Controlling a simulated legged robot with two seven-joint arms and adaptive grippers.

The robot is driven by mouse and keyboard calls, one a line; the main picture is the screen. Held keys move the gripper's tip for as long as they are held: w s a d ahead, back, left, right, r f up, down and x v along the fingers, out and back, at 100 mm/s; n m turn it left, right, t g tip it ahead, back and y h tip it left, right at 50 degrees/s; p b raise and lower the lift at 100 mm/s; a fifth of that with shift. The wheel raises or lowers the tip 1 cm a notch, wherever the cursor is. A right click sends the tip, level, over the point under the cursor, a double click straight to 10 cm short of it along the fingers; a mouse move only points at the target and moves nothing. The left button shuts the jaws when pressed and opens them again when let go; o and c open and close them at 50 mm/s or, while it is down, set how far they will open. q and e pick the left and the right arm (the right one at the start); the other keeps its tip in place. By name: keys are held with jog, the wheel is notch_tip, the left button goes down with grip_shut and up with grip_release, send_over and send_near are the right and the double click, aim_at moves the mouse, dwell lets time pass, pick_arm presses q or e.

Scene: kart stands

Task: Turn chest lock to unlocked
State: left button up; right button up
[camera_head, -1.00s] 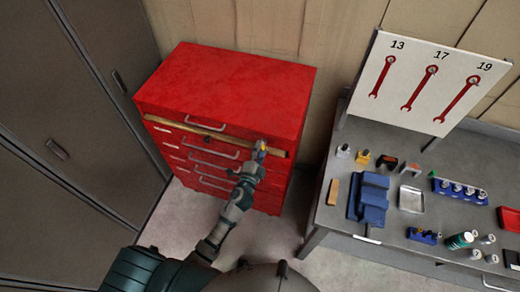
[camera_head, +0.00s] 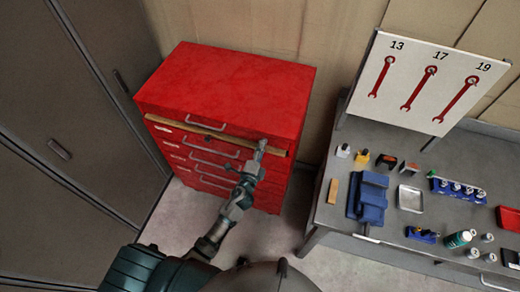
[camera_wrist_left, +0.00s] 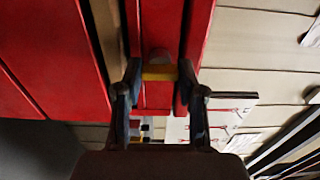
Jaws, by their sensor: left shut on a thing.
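The red tool chest (camera_head: 225,85) stands against the wall, left of centre in the head view, with its drawers shut. My left gripper (camera_head: 261,147) is at the upper right of its front. In the left wrist view the gripper (camera_wrist_left: 159,75) is shut on a yellow piece (camera_wrist_left: 159,72), which lies across between its fingertips in front of the red chest face. This seems to be the turning part of the chest lock. The fingers hide it in the head view, and I cannot read the lock's position. My right gripper is not in view.
A grey workbench (camera_head: 330,222) on the right holds a blue vise (camera_head: 368,197), a metal tray (camera_head: 410,198) and small parts. A white board with red wrenches (camera_head: 420,80) stands behind. Grey cabinets (camera_head: 60,150) are at the left.

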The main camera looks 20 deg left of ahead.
pick_arm(q)
jog(key=shift+s+d+f, duration=0.1)
jog(key=shift+f, duration=0.2)
jog(key=o, duration=1.1)
jog(key=shift+o, duration=0.2)
jog(key=shift+r, duration=0.1)
jog(key=s, duration=1.1)
jog(key=shift+s, duration=0.4)
